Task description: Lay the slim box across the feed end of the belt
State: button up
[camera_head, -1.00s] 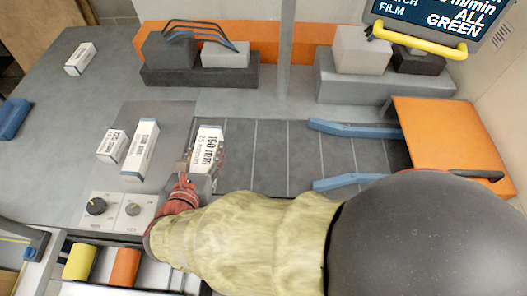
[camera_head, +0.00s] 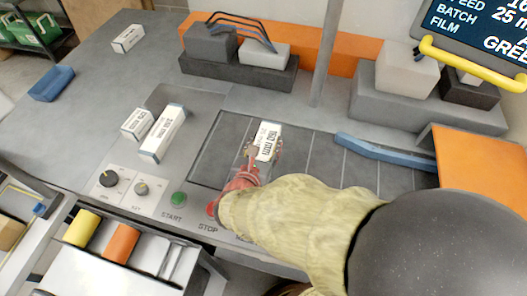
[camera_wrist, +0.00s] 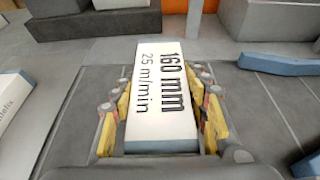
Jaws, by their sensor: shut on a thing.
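My gripper (camera_head: 263,152) is shut on the slim white box (camera_head: 268,137), marked 160 mm and 25 m/min. In the wrist view the box (camera_wrist: 162,100) lies lengthwise between the yellow-and-grey fingers (camera_wrist: 162,120), its label facing up and its blue-grey end near the palm. The box is over the left part of the dark grey belt (camera_head: 210,160), a little in from its left edge. Its long side runs across the belt. I cannot tell whether it touches the belt. My forearm hides part of the belt's near side.
Two white boxes, a small one (camera_head: 137,123) and a longer one (camera_head: 163,132), lie left of the belt. Knobs (camera_head: 109,179), a green START button (camera_head: 178,199) and a STOP button line the front. A blue guide rail (camera_head: 375,152) lies over the belt's right part.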

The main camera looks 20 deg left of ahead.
jog(key=w+f, duration=0.1)
jog(key=w+a+f+b, duration=0.1)
jog(key=f, duration=0.1)
jog(key=w+a+f+b, duration=0.1)
jog(key=f, duration=0.1)
jog(key=shift+w+a+f, duration=0.1)
jog(key=shift+w+f, duration=0.1)
jog(key=shift+w, duration=0.15)
jog(key=shift+w+a+f+b, duration=0.15)
jog(key=shift+f+b, duration=0.75)
jog(key=shift+f, duration=0.75)
jog(key=shift+f, duration=0.1)
jog(key=shift+f, duration=0.15)
jog(key=o, duration=1.3)
jog(key=shift+o, duration=0.5)
